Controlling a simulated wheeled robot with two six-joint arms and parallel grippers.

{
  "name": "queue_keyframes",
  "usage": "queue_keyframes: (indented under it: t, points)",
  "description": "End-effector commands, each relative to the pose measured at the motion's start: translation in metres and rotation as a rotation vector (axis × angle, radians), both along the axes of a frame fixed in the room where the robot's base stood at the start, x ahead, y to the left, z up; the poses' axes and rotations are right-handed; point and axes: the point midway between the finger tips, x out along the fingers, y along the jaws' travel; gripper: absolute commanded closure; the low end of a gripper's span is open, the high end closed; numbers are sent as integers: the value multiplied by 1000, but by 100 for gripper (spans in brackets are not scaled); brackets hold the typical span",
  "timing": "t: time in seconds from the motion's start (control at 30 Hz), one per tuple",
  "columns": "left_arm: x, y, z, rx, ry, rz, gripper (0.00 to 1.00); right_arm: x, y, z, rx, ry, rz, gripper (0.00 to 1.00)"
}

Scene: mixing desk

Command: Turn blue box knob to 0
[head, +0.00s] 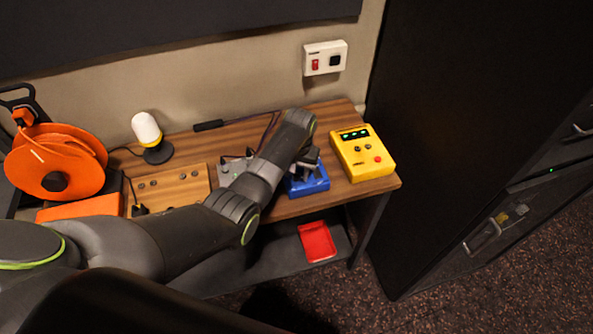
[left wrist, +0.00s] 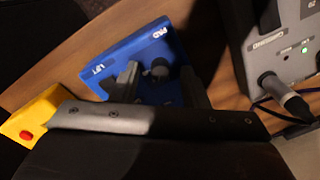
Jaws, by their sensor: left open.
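The blue box (head: 312,187) sits on the wooden desk near its front right, partly hidden under my left gripper (head: 305,163) in the head view. In the left wrist view the blue box (left wrist: 128,60) shows white lettering and a dark round knob (left wrist: 160,69). My left gripper (left wrist: 158,84) is open there, with one finger on each side of the knob. I cannot tell whether the fingers touch it. The knob's pointer and scale are not readable. My right gripper is not in view.
A yellow box (head: 362,153) with a lit display stands right of the blue box. A grey box (left wrist: 285,45) with a plugged cable is close to the gripper. A wooden panel (head: 175,188), lamp (head: 148,132) and orange reel (head: 55,160) stand left. A red tray (head: 317,242) lies below.

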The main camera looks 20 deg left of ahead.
Motion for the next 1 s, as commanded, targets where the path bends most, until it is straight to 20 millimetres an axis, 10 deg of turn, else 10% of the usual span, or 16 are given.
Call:
queue_keyframes:
  t: [0.37, 0.67, 1.0]
  points:
    - [0, 0, -4, 0, -1, 0, 60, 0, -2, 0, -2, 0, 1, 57]
    - [0, 0, -4, 0, -1, 0, 100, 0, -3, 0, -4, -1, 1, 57]
    - [0, 0, -3, 0, 1, 41, 100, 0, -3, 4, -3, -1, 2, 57]
